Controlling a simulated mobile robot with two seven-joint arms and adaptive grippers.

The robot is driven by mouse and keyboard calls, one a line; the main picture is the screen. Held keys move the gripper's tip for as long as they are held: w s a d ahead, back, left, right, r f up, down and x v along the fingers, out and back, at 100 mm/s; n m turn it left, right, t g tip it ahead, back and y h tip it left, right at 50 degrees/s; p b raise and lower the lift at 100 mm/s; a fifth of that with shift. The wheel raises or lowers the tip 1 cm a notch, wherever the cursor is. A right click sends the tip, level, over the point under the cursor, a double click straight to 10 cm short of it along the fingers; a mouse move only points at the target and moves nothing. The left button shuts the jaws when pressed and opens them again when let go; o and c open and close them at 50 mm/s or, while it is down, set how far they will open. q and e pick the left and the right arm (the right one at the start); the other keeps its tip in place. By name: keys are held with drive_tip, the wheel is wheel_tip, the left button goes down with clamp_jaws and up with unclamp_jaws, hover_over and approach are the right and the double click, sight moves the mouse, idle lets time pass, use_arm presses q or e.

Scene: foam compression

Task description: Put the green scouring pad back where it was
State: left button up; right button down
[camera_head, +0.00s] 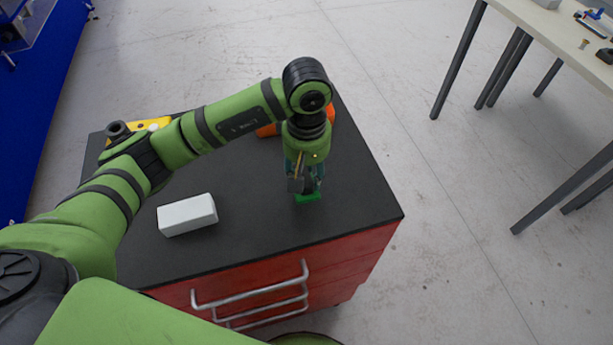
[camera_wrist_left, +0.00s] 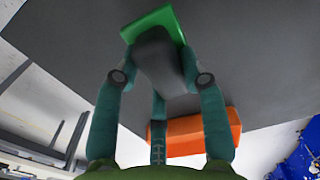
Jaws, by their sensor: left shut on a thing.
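The green scouring pad (camera_head: 308,197) is at my left gripper's fingertips, over the front right part of the black cabinet top (camera_head: 255,222). In the left wrist view the pad (camera_wrist_left: 158,22) shows at the top. My left gripper (camera_head: 305,185) points down, and its teal fingers (camera_wrist_left: 160,60) close in on the pad from both sides. A dark grey shape between the fingers covers part of the pad; I cannot tell what it is. I cannot tell whether the pad touches the top. My right gripper is not in view.
A white block (camera_head: 187,215) lies at the front left of the cabinet top. An orange block (camera_wrist_left: 190,134) lies behind my gripper, partly hidden in the head view. A yellow thing (camera_head: 152,124) is at the back left. The front right corner is clear.

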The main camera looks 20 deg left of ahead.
sight(306, 183)
use_arm(q)
wheel_tip(306, 183, down, 2)
drive_tip(key=shift+s+f+p, duration=0.1)
drive_tip(key=shift+f+p, duration=0.1)
drive_tip(key=shift+p, duration=0.35)
drive_tip(key=shift+f, duration=0.45)
drive_tip(key=shift+f+b, duration=0.2)
drive_tip(key=shift+b, duration=0.15)
drive_tip(key=o, duration=1)
drive_tip(key=shift+r, duration=0.15)
